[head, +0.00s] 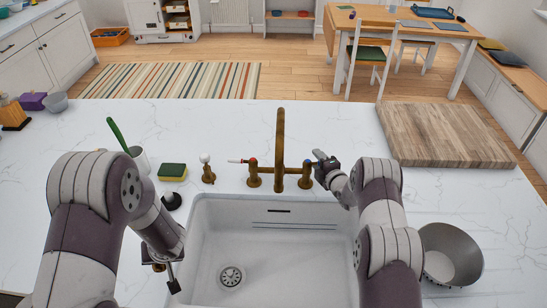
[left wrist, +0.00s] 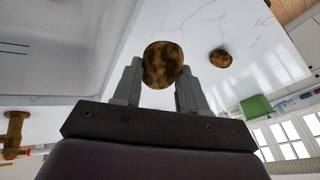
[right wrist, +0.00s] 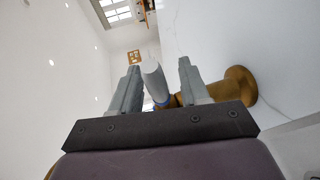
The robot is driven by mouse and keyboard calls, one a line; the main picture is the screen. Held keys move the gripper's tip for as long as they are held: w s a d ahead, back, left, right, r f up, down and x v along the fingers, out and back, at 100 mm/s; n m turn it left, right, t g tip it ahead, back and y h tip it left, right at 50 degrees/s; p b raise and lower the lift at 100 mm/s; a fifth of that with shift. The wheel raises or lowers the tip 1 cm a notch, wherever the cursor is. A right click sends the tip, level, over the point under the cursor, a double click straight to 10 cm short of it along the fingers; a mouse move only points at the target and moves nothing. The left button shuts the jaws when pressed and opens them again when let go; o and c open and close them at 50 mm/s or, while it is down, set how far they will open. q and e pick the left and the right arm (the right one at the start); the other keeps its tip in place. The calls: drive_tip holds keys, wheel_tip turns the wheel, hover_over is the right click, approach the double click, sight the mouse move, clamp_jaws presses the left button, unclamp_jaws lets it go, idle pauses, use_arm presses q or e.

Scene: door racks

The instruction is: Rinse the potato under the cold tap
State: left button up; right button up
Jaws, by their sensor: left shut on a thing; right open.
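My left gripper (head: 171,277) is at the sink's left rim. In the left wrist view it is shut on a brown, dark-mottled potato (left wrist: 162,65). The brass tap (head: 280,145) stands behind the sink (head: 205,245), and I see no water from its spout. Its left handle (head: 237,161) has a red mark. My right gripper (head: 325,167) is open at the right, blue-marked cold handle. In the right wrist view the white cold lever (right wrist: 154,80) lies between the spread fingers; contact cannot be told.
A second brown, round thing (left wrist: 220,58) lies on the counter. A sponge (head: 172,172), a small brass fitting (head: 207,170) and a cup with a green-handled tool (head: 139,160) stand left. A wooden board (head: 440,135) and metal bowl (head: 452,255) are right. The basin looks empty.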

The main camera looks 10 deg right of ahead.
use_arm(q)
drive_tip(key=shift+w, duration=0.1)
use_arm(e)
drive_tip(key=shift+w, duration=0.1)
clamp_jaws()
use_arm(q)
drive_tip(key=shift+f+b, duration=0.75)
use_arm(e)
drive_tip(key=shift+s+f+m+h, duration=0.1)
drive_tip(key=shift+s+m+h, duration=0.05)
drive_tip(key=shift+m+h, duration=0.35)
drive_tip(key=shift+s+f+m+h, duration=0.1)
drive_tip(key=shift+m+h, duration=0.2)
drive_tip(key=shift+h, duration=0.3)
use_arm(q)
drive_tip(key=shift+f+b, duration=0.3)
use_arm(e)
drive_tip(key=shift+s+m+h, duration=0.15)
drive_tip(key=shift+m+h, duration=0.25)
drive_tip(key=shift+h, duration=0.1)
use_arm(q)
drive_tip(key=shift+f, duration=0.1)
use_arm(e)
drive_tip(key=shift+s+r+m+h, duration=0.15)
drive_tip(key=shift+m+h, duration=0.15)
drive_tip(key=shift+h, duration=0.3)
unclamp_jaws()
